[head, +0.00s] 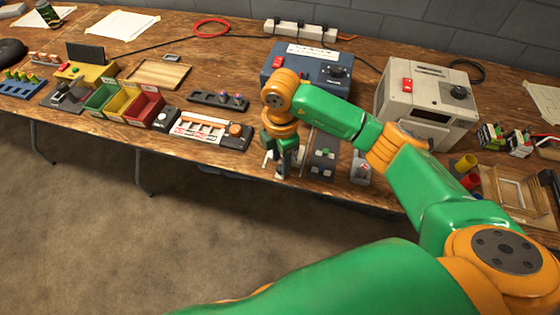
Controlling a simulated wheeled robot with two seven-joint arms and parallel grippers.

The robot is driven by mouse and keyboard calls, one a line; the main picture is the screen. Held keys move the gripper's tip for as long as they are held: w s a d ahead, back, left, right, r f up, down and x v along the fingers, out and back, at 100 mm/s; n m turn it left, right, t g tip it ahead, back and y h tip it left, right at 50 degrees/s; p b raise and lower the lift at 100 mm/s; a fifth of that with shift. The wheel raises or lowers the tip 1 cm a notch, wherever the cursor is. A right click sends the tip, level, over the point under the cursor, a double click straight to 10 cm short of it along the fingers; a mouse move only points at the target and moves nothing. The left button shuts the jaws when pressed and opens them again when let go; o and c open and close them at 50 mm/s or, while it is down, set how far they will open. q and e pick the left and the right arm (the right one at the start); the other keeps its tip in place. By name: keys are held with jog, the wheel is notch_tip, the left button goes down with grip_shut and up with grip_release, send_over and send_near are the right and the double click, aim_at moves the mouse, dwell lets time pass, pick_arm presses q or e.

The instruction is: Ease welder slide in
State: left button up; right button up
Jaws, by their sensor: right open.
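A blue machine (350,92) with a red button and a black knob stands at the back middle of the bench. It looks like the welder, but its label is too small to read. My right arm crosses in front of it and hides part of its front. My right gripper (282,164) points down, open, in front of the machine near the bench's front edge. Pale and metal parts show around its fingertips, and I cannot tell whether it touches them. A narrow strip (307,143) beside it may be part of the slide. My left gripper is out of view.
A grey box (425,100) with a red switch stands to the right. A white unit with an orange knob (235,130) lies left of the gripper. Coloured bins (143,110) and a wooden tray (160,75) are further left. Dark holders (322,165) stand close on the gripper's right.

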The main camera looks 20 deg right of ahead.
notch_tip(320, 180, down, 2)
jog(key=shift+f, duration=0.25)
grip_shut()
dwell(1.3)
